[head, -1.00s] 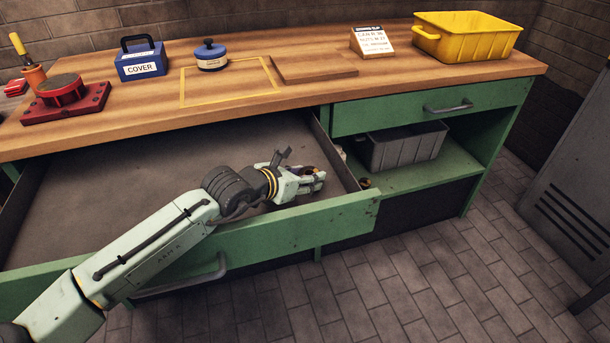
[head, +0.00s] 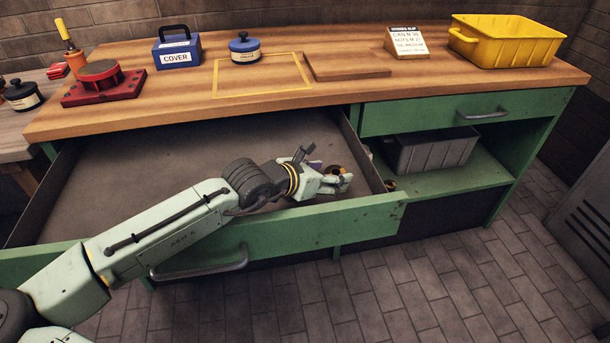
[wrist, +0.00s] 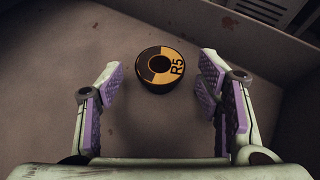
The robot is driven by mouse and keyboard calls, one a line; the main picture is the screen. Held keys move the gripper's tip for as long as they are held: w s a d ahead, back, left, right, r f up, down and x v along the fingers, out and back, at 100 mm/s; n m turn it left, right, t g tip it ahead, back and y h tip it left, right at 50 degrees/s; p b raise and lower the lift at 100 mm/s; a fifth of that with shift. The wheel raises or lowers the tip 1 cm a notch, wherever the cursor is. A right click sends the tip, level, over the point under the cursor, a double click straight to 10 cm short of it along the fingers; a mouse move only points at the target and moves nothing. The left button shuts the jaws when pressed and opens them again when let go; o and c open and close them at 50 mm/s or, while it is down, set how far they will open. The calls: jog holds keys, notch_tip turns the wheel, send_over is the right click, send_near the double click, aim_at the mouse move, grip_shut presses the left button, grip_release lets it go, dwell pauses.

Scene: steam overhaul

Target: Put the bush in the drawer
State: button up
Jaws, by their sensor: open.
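The bush, a short dark ring with an orange face marked R5 (wrist: 177,68), lies flat on the floor of the open drawer (head: 130,175). It sits just ahead of my fingertips, roughly centred between them and not visibly touched. My gripper (wrist: 161,80) is open and empty, with purple pads on both fingers. In the head view my gripper (head: 338,181) is low inside the drawer near its right front corner, and it partly hides the bush.
The drawer's green front (head: 300,228) and right side wall are close to my gripper. Above is the wooden bench top with a yellow bin (head: 508,45), a blue COVER box (head: 177,50) and a red fixture (head: 103,85). A grey bin (head: 432,153) stands on the right shelf.

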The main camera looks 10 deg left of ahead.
jog(key=p+v, duration=0.3)
jog(key=p, duration=0.1)
jog(key=shift+a+r, duration=0.15)
jog(key=shift+r, duration=0.35)
jog(key=p+v, duration=0.2)
jog(key=p, duration=0.4)
jog(key=shift+s+a+r, duration=0.15)
jog(key=shift+s, duration=0.2)
jog(key=shift+s+a+r+p, duration=0.2)
jog(key=shift+s+a+p, duration=0.6)
jog(key=shift+p, duration=0.45)
jog(key=shift+v, duration=0.9)
